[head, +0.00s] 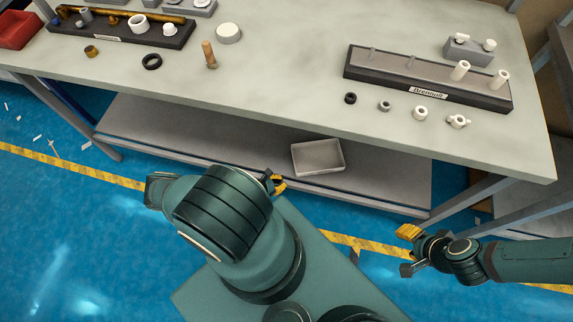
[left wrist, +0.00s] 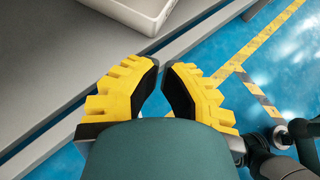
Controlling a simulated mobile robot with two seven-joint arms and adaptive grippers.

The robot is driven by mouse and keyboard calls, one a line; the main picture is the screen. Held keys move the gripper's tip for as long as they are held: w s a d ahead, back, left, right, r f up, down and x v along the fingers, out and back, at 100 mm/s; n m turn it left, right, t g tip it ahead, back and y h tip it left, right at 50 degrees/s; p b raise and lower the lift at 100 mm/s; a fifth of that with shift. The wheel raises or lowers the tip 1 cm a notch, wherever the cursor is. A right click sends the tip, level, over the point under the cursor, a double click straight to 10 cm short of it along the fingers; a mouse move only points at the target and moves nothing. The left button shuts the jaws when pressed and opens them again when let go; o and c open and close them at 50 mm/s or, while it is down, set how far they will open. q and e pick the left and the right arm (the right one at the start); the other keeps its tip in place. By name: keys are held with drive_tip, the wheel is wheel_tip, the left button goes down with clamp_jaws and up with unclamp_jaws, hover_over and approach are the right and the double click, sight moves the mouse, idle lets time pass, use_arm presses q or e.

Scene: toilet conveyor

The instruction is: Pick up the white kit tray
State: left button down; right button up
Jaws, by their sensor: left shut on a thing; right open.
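The white kit tray (head: 320,172) is a shallow, empty rectangular tray on the lower shelf under the workbench. Its near corner shows at the top of the left wrist view (left wrist: 138,14). My left gripper (head: 276,183) is in front of the shelf, to the lower left of the tray and apart from it. In the left wrist view its yellow fingers (left wrist: 162,76) are partly closed, with a narrow gap showing blue floor and nothing visible between them. My right gripper (head: 404,252) is open and empty, to the right over the floor.
The lower shelf (head: 215,145) is bare around the tray, beneath the workbench top (head: 285,75). Bench legs (head: 475,195) stand at the right. A dark grey rack (head: 425,78) and small parts lie above, with a red bin (head: 17,30) at far left.

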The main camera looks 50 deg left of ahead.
use_arm(q)
drive_tip(key=w, duration=0.3)
drive_tip(key=w+d+b, duration=0.1)
drive_tip(key=w, duration=0.2)
drive_tip(key=w+d, duration=0.1)
drive_tip(key=w, duration=0.2)
drive_tip(key=shift+w+d+b, duration=0.25)
drive_tip(key=shift+w+b, duration=0.1)
drive_tip(key=shift+b, duration=0.05)
drive_tip(key=shift+w+f, duration=0.25)
drive_tip(key=shift+f+b, duration=0.3)
drive_tip(key=shift+b, duration=0.25)
drive_tip(key=shift+s+f, duration=0.1)
drive_tip(key=shift+f, duration=0.15)
drive_tip(key=shift+s, duration=0.1)
